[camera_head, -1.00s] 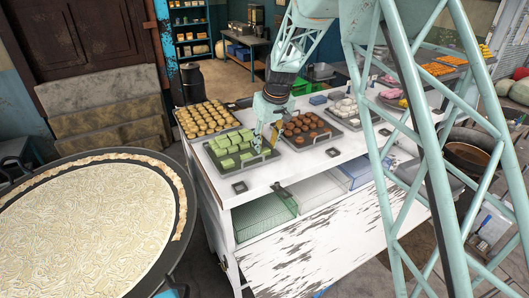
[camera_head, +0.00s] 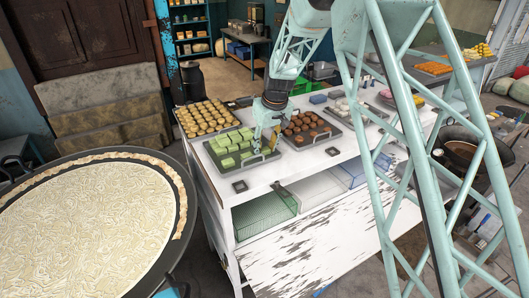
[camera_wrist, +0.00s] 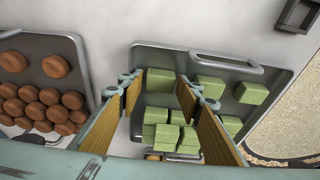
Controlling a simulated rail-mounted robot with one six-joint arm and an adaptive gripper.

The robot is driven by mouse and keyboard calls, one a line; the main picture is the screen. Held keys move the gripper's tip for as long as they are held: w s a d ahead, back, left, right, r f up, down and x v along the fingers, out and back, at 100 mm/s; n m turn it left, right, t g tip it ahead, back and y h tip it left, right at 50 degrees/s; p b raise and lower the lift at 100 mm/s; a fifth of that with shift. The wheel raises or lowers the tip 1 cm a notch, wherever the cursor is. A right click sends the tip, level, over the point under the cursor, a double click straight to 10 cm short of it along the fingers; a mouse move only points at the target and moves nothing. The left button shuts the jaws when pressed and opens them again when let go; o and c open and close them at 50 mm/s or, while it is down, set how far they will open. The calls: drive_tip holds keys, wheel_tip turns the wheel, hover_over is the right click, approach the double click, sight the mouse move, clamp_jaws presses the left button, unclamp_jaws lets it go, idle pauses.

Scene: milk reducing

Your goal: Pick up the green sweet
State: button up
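Several green block-shaped sweets sit on a dark grey tray (camera_wrist: 222,63) with handles; the tray also shows in the head view (camera_head: 221,177). In the wrist view, one green sweet (camera_wrist: 160,80) shows between my spread fingers. Another (camera_wrist: 188,97) lies close to the right finger, partly hidden, and more are grouped lower down. My gripper (camera_wrist: 160,88) is open, with wood-coloured inner pads, and appears empty over the tray. In the head view, my gripper (camera_head: 266,142) is at the tray's right part. I cannot tell its exact height above the sweets.
A tray of round brown sweets (camera_head: 308,129) stands right of the green tray, close to my gripper. A tray of golden sweets (camera_head: 206,117) lies behind. White sweets (camera_head: 352,109) are further right. The white table's (camera_head: 300,168) front strip is mostly clear.

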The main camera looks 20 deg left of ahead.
sight(265, 149)
drive_tip(key=c, duration=0.5)
drive_tip(key=shift+o, duration=0.2)
drive_tip(key=shift+r, duration=0.15)
wheel_tip(265, 149, up, 10)
drive_tip(key=b, duration=0.1)
drive_tip(key=shift+f, duration=0.2)
idle(0.7)
